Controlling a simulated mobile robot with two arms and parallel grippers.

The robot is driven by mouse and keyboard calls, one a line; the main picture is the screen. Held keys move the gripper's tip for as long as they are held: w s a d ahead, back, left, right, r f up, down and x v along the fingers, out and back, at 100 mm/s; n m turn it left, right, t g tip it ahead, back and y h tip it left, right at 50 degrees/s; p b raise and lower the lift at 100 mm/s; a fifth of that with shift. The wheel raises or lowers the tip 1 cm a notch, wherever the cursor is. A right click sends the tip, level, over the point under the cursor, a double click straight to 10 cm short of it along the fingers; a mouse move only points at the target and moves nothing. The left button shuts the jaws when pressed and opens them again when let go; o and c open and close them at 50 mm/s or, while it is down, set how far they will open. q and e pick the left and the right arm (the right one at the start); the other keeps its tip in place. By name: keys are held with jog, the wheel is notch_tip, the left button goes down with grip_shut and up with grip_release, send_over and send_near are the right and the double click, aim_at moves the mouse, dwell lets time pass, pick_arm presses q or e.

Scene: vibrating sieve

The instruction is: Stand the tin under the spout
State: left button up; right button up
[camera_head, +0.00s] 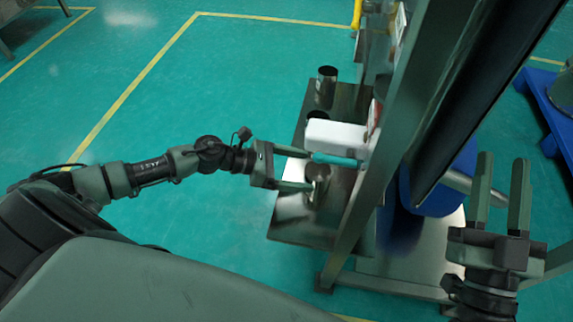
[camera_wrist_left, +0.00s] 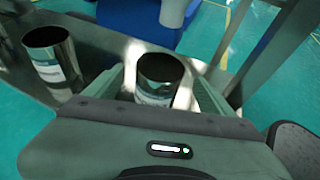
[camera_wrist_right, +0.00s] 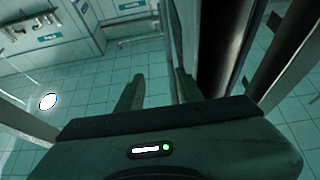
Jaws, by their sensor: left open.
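A shiny open-topped metal tin (camera_wrist_left: 160,78) with a pale label stands upright between the fingers of my left gripper (camera_wrist_left: 163,88). In the head view that tin (camera_head: 317,172) is partly hidden, and my left gripper (camera_head: 297,170) reaches over the bench with its fingers apart. A second tin (camera_wrist_left: 52,58) stands to the left in the left wrist view. A pale grey tube (camera_wrist_left: 174,12), perhaps the spout, ends beyond and above the tin between my fingers. My right gripper (camera_head: 500,190) is open and empty at the right; its fingers (camera_wrist_right: 158,92) are apart in the right wrist view.
The tins stand on a metal bench (camera_head: 290,225); another tin (camera_head: 326,80) is at its far end. A slanted metal post (camera_head: 395,140) and a blue object (camera_head: 432,192) stand to the right. The green floor at left is clear.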

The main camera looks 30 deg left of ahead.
pick_arm(q)
jog(key=shift+v, duration=2.1)
pick_arm(e)
jog(key=shift+w+f+g, duration=0.2)
jog(key=shift+f+g, duration=0.1)
jog(key=shift+f, duration=0.15)
jog(key=shift+w+f+g, duration=0.2)
jog(key=shift+f+g, duration=0.1)
jog(key=shift+f, duration=0.15)
